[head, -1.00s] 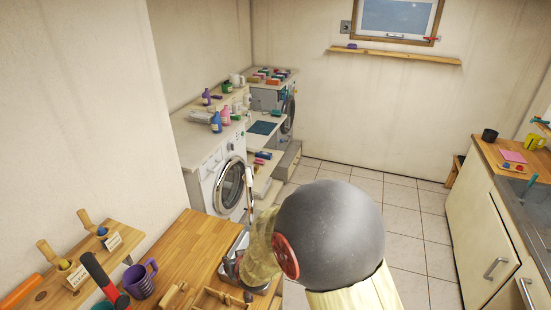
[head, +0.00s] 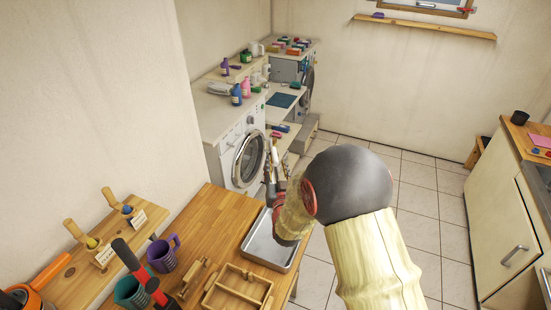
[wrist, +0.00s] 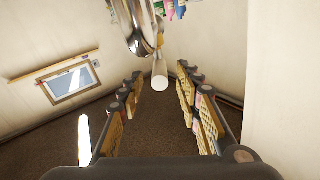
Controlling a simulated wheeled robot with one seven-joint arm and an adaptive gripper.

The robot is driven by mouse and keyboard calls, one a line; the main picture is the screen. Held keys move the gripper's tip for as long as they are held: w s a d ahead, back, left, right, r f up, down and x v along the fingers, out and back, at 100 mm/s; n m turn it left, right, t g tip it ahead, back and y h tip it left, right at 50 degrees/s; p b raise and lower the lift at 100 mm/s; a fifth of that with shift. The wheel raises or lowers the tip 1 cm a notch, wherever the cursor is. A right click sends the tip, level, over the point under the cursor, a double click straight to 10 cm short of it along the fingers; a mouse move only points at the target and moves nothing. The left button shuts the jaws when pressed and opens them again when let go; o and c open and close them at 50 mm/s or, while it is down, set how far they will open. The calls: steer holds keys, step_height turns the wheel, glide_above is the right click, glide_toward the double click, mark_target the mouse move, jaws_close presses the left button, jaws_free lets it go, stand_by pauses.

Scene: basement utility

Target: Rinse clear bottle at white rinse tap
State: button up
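My gripper (head: 271,182) is above the far side of the wooden table, its wrist over the metal tray's edge. In the wrist view its two fingers (wrist: 158,82) are spread apart. A white rod-like thing (wrist: 160,76) shows between or beyond the fingertips, with clear gaps on both sides. Shiny curved metal (wrist: 140,28) lies behind it. In the head view a thin pale upright thing (head: 274,151) stands just above the gripper; I cannot tell whether it is the tap. I cannot make out the clear bottle for certain.
The metal tray (head: 254,252) looks empty. A wooden rack (head: 212,301), a purple mug (head: 160,256) and a green mug (head: 129,292) are at the near side. A washing machine (head: 227,163) stands behind. Tiled floor is open to the right, before a cabinet (head: 490,225).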

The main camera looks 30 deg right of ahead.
mark_target(275, 159)
steer(key=shift+x, duration=1.9)
jaws_close()
